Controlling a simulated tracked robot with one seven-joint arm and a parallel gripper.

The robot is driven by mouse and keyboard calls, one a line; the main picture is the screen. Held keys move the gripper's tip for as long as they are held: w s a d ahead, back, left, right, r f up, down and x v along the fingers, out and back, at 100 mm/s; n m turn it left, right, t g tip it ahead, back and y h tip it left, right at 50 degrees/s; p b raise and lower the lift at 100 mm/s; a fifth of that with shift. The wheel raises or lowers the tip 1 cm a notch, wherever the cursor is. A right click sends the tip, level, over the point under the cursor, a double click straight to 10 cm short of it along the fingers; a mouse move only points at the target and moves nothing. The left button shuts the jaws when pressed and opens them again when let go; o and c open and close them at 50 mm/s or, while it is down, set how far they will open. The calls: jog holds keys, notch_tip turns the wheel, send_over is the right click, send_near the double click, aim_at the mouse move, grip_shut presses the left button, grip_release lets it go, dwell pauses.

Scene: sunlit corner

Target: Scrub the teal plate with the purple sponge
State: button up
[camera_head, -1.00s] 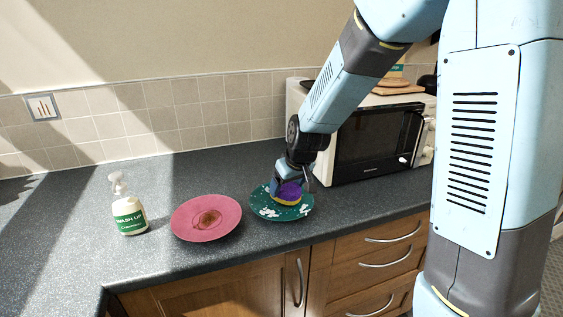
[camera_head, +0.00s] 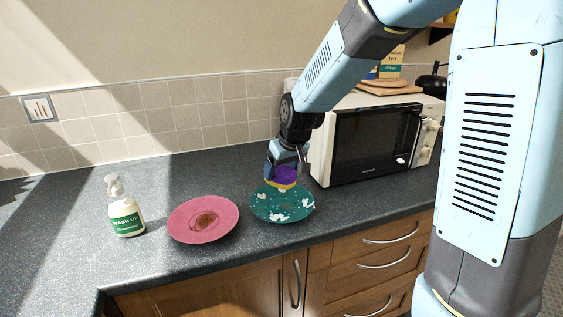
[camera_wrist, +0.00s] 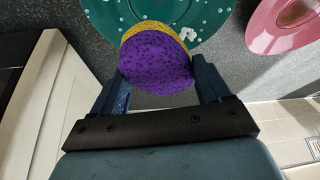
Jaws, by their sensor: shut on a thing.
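The purple sponge (camera_head: 284,174) has a yellow underside. My gripper (camera_head: 285,168) is shut on the sponge and holds it over the back part of the plate, seemingly a little above its surface. In the wrist view the sponge (camera_wrist: 156,70) sits between both fingers, and the teal plate (camera_wrist: 205,22) lies beyond it, partly hidden by the sponge.
A pink plate (camera_head: 180,228) with a brown stain lies left of the teal plate. A white spray bottle (camera_head: 126,216) with a green label stands farther left. The microwave (camera_head: 368,142) stands close on the right of my gripper. The counter's front edge is near both plates.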

jog(key=shift+r, duration=1.15)
jog(key=shift+d, duration=0.15)
